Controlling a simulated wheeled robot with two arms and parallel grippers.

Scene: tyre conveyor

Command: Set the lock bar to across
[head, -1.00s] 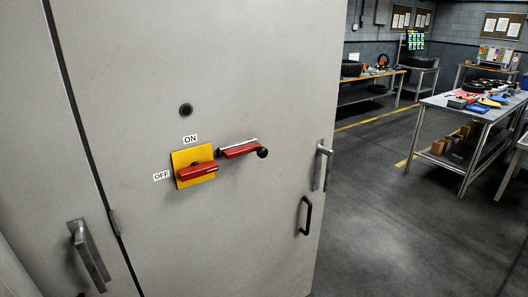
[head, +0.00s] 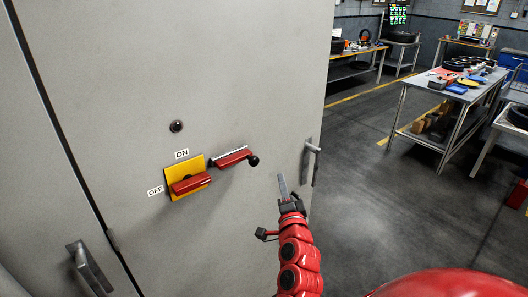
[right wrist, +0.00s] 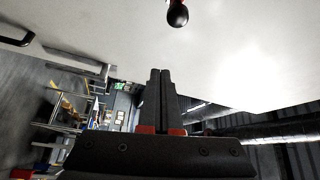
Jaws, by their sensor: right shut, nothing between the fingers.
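The lock bar (head: 234,156) is a red bar with a pale upper edge on the grey cabinet door, right of the switch. It lies nearly sideways, with a black ball knob (head: 253,161) at its right end. In the right wrist view the knob (right wrist: 177,13) shows at the top edge, apart from the fingers. My right gripper (head: 281,179) is shut and empty, right of and a little below the knob, not touching it. Its closed fingers (right wrist: 160,74) show in the right wrist view. My left gripper is not in view.
A yellow plate (head: 173,172) with a red switch handle (head: 190,184) sits left of the bar, beside ON and OFF labels. A metal door handle (head: 311,160) stands right of my gripper. A workbench (head: 425,86) stands farther right, across open floor.

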